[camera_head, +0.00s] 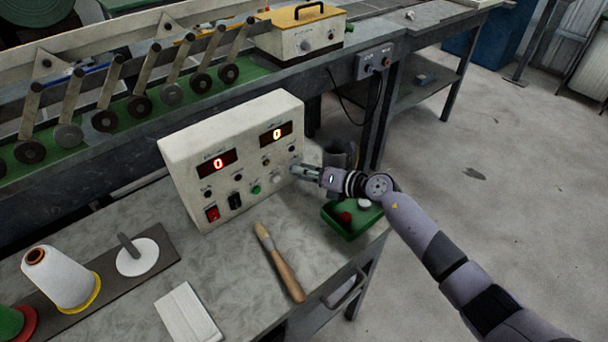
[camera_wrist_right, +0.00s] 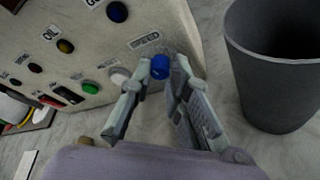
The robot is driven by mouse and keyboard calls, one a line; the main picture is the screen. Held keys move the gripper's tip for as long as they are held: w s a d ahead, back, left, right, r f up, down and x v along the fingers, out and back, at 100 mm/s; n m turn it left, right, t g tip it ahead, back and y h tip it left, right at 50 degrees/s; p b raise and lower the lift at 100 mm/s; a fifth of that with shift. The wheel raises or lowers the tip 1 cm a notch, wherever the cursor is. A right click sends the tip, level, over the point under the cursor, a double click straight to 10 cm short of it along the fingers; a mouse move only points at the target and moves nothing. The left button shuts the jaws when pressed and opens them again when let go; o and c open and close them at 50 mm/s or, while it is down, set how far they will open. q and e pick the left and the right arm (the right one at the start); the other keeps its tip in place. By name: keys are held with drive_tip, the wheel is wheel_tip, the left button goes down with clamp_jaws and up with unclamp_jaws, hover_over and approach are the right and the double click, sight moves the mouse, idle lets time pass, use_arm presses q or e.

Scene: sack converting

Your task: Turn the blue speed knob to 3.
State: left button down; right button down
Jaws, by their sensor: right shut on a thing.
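The blue speed knob (camera_wrist_right: 160,67) sits below the SPEED label (camera_wrist_right: 144,40) in the right wrist view. My right gripper (camera_head: 297,169) reaches the lower right of the box front. Its fingertips (camera_wrist_right: 161,70) are closed on the sides of the blue speed knob. In the head view the gripper hides the knob. My left gripper is not in view.
A dark grey bin (camera_wrist_right: 275,65) stands right of the box. A green tray (camera_head: 345,226) with a red item lies under my right forearm. A wooden-handled tool (camera_head: 280,266) lies in front of the box.

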drive_tip(key=shift+d+m+y, duration=0.1)
drive_tip(key=shift+m+y, duration=0.2)
drive_tip(key=shift+m, duration=0.1)
drive_tip(key=c, duration=1.5)
unclamp_jaws()
drive_tip(key=v, duration=1.2)
